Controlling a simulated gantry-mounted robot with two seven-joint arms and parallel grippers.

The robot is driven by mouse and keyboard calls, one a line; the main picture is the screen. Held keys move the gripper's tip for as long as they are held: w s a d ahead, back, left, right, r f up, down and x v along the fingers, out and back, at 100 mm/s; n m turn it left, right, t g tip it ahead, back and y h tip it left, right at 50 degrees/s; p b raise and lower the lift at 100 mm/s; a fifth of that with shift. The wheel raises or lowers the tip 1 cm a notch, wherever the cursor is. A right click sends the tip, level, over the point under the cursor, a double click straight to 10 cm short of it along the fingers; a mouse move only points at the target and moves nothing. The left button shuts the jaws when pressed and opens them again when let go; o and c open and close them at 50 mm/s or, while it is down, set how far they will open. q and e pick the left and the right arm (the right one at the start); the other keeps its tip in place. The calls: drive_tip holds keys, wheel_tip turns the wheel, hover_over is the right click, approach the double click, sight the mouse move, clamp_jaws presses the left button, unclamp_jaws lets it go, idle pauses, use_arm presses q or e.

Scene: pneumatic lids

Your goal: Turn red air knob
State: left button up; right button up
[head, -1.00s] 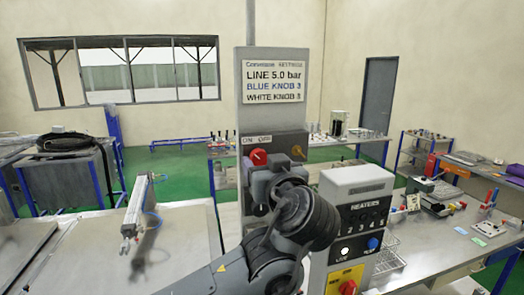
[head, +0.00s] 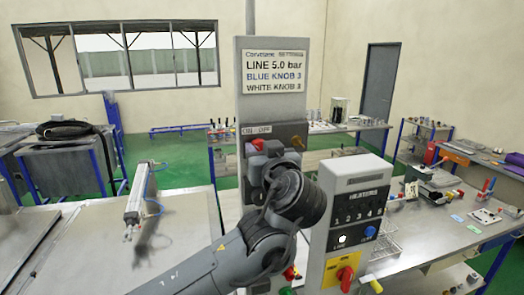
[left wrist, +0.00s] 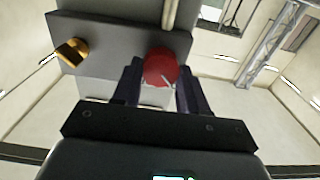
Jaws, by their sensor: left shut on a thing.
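The red air knob (head: 257,144) is on a grey box (head: 290,132) marked ON and OFF, under the sign on the grey post. My left gripper (head: 267,151) is up against it and hides much of it in the head view. In the left wrist view the round red knob (left wrist: 161,68) sits between the two dark fingers of my left gripper (left wrist: 158,78), which are shut on it. A pale pointer mark shows on its lower right. My right gripper is not in view.
A brass knob (head: 298,142) is to the right on the same box. The sign (head: 274,72) is above. A heaters panel (head: 352,215) with a red-and-yellow switch (head: 346,276) stands close to the right of my arm. Benches with parts lie on both sides.

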use_arm(q)
drive_tip(key=shift+d+f+m+b, duration=0.1)
drive_tip(key=shift+m+b, duration=2.5)
drive_tip(key=shift+m, duration=1.85)
drive_tip(key=shift+d+f+m+b, duration=0.1)
drive_tip(key=shift+m+b, duration=2.5)
drive_tip(key=shift+m, duration=1.85)
drive_tip(key=o, duration=1.1)
drive_tip(key=shift+c, duration=0.2)
